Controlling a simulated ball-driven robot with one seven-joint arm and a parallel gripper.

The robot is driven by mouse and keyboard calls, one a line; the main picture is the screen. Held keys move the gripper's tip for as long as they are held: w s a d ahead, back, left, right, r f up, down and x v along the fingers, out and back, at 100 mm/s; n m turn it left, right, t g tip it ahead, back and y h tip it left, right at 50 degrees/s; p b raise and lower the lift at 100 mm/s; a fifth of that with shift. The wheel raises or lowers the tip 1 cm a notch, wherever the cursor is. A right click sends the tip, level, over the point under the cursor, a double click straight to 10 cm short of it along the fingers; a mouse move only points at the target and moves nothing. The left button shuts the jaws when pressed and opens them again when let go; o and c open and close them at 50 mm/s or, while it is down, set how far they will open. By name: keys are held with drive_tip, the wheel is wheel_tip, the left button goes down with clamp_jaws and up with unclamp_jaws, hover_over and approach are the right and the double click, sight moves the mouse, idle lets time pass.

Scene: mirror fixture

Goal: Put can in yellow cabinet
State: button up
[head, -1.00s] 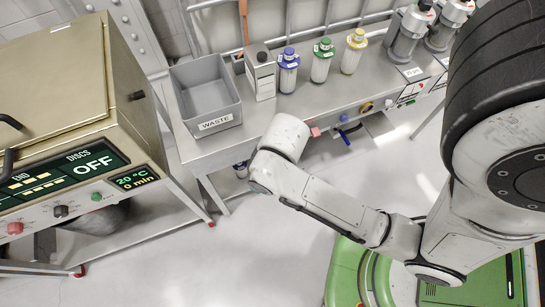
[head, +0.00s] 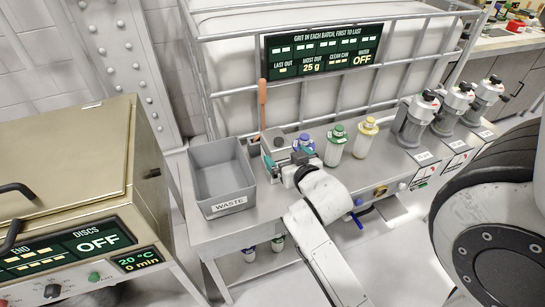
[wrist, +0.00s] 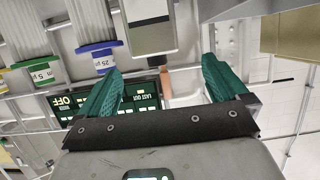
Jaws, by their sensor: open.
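The can (head: 274,140), a squarish metal can with a dark cap, stands on the steel bench between the waste bin and the blue-collared bottle. In the wrist view the can (wrist: 148,40) appears upside down beyond the fingers, between their lines. My gripper (head: 288,160) is open, with teal fingers in front of the can, and partly hides it. In the wrist view the space between the fingertips (wrist: 162,82) looks empty; contact with the can is not visible. No clearly yellow cabinet shows; a tan cabinet-like machine (head: 65,150) with its lid shut stands at left.
The grey waste bin (head: 222,180) is close left of the can. Blue (head: 303,142), green (head: 336,146) and yellow (head: 365,137) collared bottles stand close right. Several grey dispensers (head: 415,120) are further right. A tank in a metal cage (head: 230,62) rises behind the bench.

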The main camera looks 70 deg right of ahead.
sight(275, 138)
drive_tip(key=shift+w+d+r, duration=0.25)
drive_tip(key=shift+d, duration=0.4)
drive_tip(key=p+x, duration=0.1)
drive_tip(key=x, duration=0.8)
drive_tip(key=shift+w+d+f+p, duration=0.15)
drive_tip(key=shift+d+p, duration=0.15)
clamp_jaws()
drive_tip(key=shift+r, duration=0.2)
